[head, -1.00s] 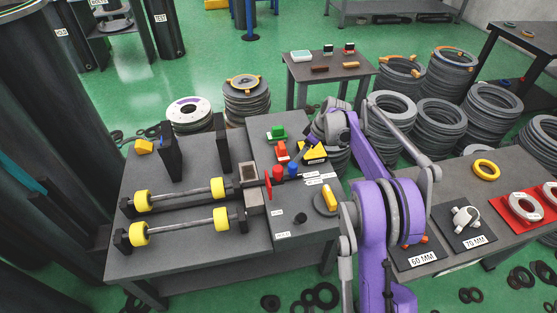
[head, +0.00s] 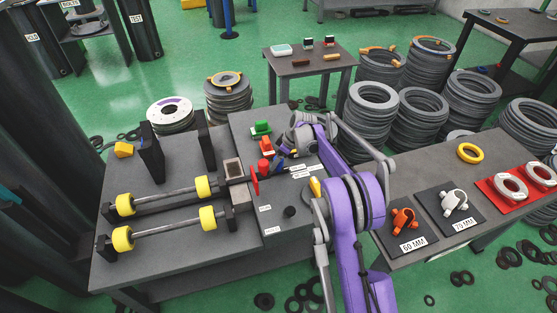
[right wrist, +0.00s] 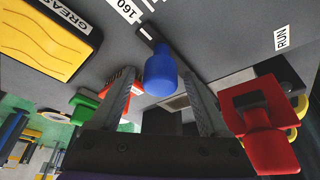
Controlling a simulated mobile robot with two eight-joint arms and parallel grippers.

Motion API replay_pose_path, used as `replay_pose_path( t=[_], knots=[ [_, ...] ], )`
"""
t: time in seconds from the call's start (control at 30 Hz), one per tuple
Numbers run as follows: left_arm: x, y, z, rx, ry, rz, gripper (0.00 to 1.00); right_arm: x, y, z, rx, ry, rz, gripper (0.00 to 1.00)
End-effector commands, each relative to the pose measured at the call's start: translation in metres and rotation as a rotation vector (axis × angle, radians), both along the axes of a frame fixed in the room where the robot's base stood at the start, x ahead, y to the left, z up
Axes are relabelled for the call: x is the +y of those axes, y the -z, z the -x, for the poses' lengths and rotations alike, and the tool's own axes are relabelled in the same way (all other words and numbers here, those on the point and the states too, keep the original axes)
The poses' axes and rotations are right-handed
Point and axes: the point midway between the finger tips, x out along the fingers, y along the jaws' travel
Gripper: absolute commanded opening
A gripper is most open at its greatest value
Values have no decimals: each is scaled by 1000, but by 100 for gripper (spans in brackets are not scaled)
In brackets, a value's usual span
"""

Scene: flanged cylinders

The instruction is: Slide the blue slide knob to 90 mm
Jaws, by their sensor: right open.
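The blue slide knob (head: 277,163) stands on the panel of the left table, beside a red knob (head: 264,167). In the right wrist view the blue knob (right wrist: 160,75) sits at the end of a dark slot, near a white scale label reading 160 (right wrist: 127,9). My right gripper (head: 285,153) is at the blue knob. In the right wrist view the fingers of my right gripper (right wrist: 160,88) are apart, one on each side of the knob, with visible gaps. The 90 mm mark cannot be read. My left gripper is not in view.
The red knob (right wrist: 262,130) is close on the right in the wrist view. Yellow-ended rods (head: 165,190) lie left. The right table (head: 400,172) holds clamps and rings.

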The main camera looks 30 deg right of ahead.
Motion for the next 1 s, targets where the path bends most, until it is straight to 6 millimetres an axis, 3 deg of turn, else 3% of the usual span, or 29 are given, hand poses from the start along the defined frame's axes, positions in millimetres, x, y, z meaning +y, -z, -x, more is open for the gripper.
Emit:
replay_pose_path(
  t=[0.1,0.53,1.0],
  knots=[
    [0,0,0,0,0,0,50,0,0,0,0,0,0,77],
    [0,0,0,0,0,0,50,0,-1,0,0,0,0,0],
    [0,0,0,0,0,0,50,0,-1,0,0,0,0,0]
  ],
)
